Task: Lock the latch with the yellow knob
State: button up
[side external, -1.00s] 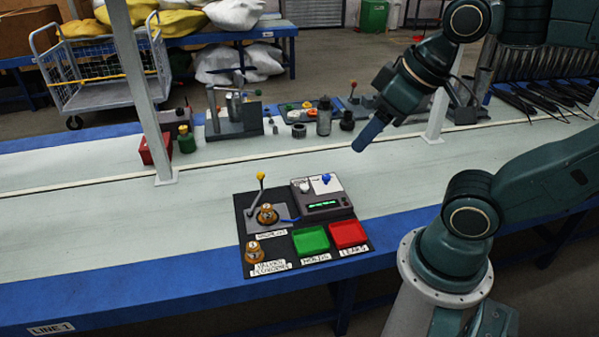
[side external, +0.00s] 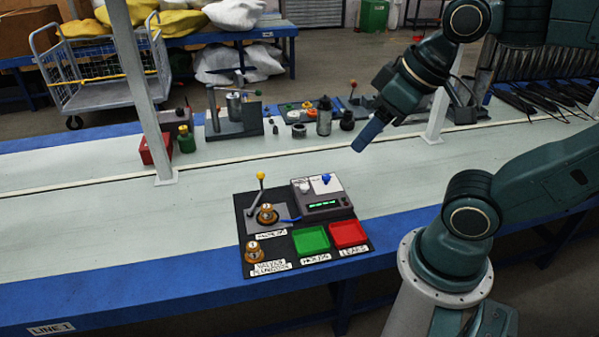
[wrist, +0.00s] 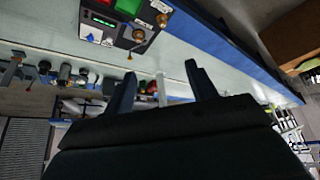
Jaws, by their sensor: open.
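The latch's yellow knob (side external: 261,175) tops a thin grey lever that stands nearly upright, leaning a little right, at the back left of the black work mat (side external: 261,222). A brass valve (side external: 266,212) sits at the lever's foot on a grey plate. My gripper (side external: 366,138) is above the bench, up and to the right of the mat, well apart from the knob. In the wrist view its two fingers (wrist: 160,82) are spread with nothing between them. The mat's parts show upside down at the top of that view, with the knob (wrist: 130,56) small.
A grey box with a green display (side external: 322,197) stands right of the lever. A green tray (side external: 310,240) and a red tray (side external: 349,234) lie in front. A second brass valve (side external: 254,252) sits front left. A white post (side external: 143,100) rises behind left. Bench left of the mat is clear.

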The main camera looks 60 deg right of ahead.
dwell(0.3)
jog(key=shift+c, duration=1.2)
jog(key=w+d+f+m+g+h, duration=0.1)
jog(key=w+d+f+m, duration=0.15)
jog(key=w, duration=0.65)
jog(key=w+d+f+m, duration=0.1)
jog(key=w+d+m, duration=0.15)
jog(key=w, duration=0.75)
jog(key=w+d+f+m+g+h, duration=0.1)
jog(key=w+d+f+m, duration=0.15)
jog(key=w, duration=0.65)
jog(key=w+d+f+m, duration=0.1)
jog(key=w+d+f, duration=0.2)
jog(key=f, duration=0.6)
jog(key=w+d+f+m+g+h, duration=0.1)
jog(key=w+d+f, duration=0.3)
jog(key=f, duration=0.5)
jog(key=w+d+f+m+h, duration=0.1)
jog(key=w+d+f+m, duration=0.2)
jog(key=w+f, duration=0.3)
jog(key=shift+d+f+g, duration=0.3)
jog(key=shift+d+f, duration=0.4)
jog(key=shift+f, duration=1.05)
